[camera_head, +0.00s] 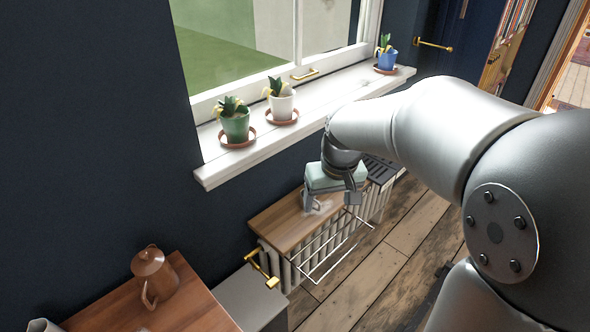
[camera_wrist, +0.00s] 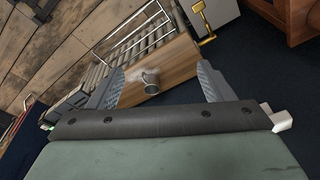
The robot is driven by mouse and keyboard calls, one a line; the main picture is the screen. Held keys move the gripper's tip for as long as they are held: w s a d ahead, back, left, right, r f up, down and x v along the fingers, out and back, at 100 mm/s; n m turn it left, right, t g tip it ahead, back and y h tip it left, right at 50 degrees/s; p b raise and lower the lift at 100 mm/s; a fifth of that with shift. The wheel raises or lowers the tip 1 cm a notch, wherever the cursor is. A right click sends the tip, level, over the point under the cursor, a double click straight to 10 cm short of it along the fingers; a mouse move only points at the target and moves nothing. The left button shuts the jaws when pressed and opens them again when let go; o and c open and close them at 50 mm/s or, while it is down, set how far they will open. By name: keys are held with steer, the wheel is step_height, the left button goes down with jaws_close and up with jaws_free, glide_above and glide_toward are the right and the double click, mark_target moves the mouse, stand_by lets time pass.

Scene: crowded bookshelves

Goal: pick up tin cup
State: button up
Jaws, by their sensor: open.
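A small grey metal tin cup (camera_wrist: 151,82) stands on a wooden board (camera_wrist: 178,62) in the wrist view. In the head view the cup (camera_head: 311,205) is partly hidden by my gripper and shows just below it, on the board (camera_head: 282,225). My gripper (camera_wrist: 160,88) is open in the wrist view, with one finger on each side of the picture and the cup seen between them, nearer the left finger. In the head view my gripper (camera_head: 335,198) is above the board. I cannot tell how far the fingertips are from the cup.
The board lies on a radiator (camera_head: 306,253) with a wire rack (camera_head: 333,248) on its front. A windowsill (camera_head: 312,123) with potted plants (camera_head: 235,124) runs above it. A copper-coloured pot (camera_head: 152,272) stands on a wooden cabinet at lower left. Brass valve (camera_head: 262,270) is at the radiator's near end.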

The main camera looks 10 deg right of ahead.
steer(key=w+d+f+n+t+b, duration=0.1)
steer(key=w+f+b, duration=0.4)
steer(key=w, duration=0.6)
steer(key=w+d+f+t+b, duration=0.1)
steer(key=w+f+b, duration=0.1)
steer(key=w+f, duration=0.9)
steer(key=w+a+f, duration=0.1)
steer(key=w+f, duration=0.1)
steer(key=f, duration=0.1)
steer(key=w+f+b, duration=0.1)
steer(key=w+f, duration=0.1)
steer(key=shift+w+a+f, duration=0.15)
steer(key=shift+a+f, duration=0.1)
steer(key=shift+f, duration=0.05)
steer(key=shift+d+b+x, duration=0.15)
steer(key=shift+b+x, duration=0.1)
steer(key=shift+x, duration=1.25)
steer(key=shift+d+b+x, duration=0.15)
steer(key=shift+b+x, duration=0.1)
steer(key=shift+x, duration=1.25)
steer(key=shift+s+y, duration=0.2)
steer(key=shift+y, duration=0.1)
steer(key=c, duration=1.1)
